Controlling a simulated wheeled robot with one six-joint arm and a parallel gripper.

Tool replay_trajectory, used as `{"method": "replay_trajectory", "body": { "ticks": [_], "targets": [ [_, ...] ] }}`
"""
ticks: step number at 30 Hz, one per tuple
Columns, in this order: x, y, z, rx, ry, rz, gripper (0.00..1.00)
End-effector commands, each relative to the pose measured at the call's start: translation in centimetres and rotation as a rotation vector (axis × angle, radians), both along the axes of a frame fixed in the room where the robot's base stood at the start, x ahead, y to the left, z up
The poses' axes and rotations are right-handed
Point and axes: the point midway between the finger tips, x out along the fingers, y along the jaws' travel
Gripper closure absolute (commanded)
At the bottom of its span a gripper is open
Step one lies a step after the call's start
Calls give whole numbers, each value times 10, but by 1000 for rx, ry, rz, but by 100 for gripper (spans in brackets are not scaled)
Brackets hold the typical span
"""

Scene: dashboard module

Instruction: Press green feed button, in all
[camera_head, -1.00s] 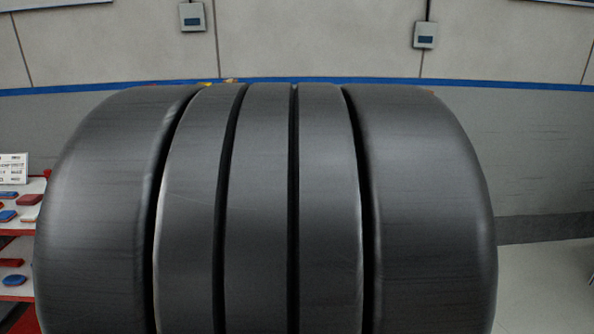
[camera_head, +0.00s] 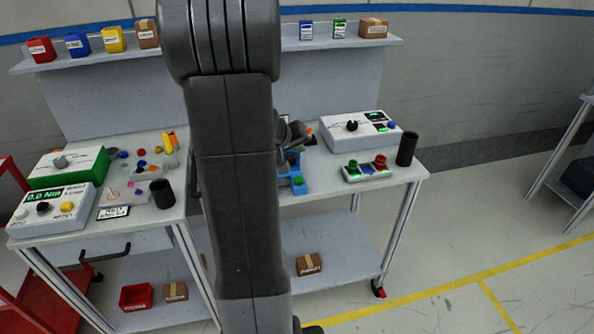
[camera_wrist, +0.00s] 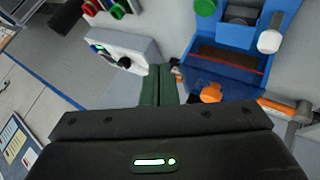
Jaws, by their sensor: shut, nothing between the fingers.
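In the head view a small control panel (camera_head: 368,174) at the front right of the workbench carries a green button (camera_head: 353,164) and a red button (camera_head: 380,161). My gripper (camera_head: 297,132) shows partly beside my arm, behind and left of that panel, above the blue fixture (camera_head: 293,178). In the wrist view my gripper's dark green fingers (camera_wrist: 157,85) are together with nothing between them.
A white box with a black knob (camera_head: 352,126) stands behind the panel; it also shows in the wrist view (camera_wrist: 125,62). A black cup (camera_head: 407,149) stands right of the panel. A shelf (camera_head: 340,43) runs behind.

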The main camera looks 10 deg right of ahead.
Motion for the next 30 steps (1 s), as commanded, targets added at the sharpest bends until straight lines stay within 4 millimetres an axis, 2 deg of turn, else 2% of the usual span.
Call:
{"method": "replay_trajectory", "body": {
  "ticks": [4, 17, 30],
  "targets": [
    [8, 1, -1, 0, -11, 9, 100],
    [8, 1, -6, -1, -10, 10, 100],
    [8, 1, -67, -2, -8, 9, 100]
  ]
}}
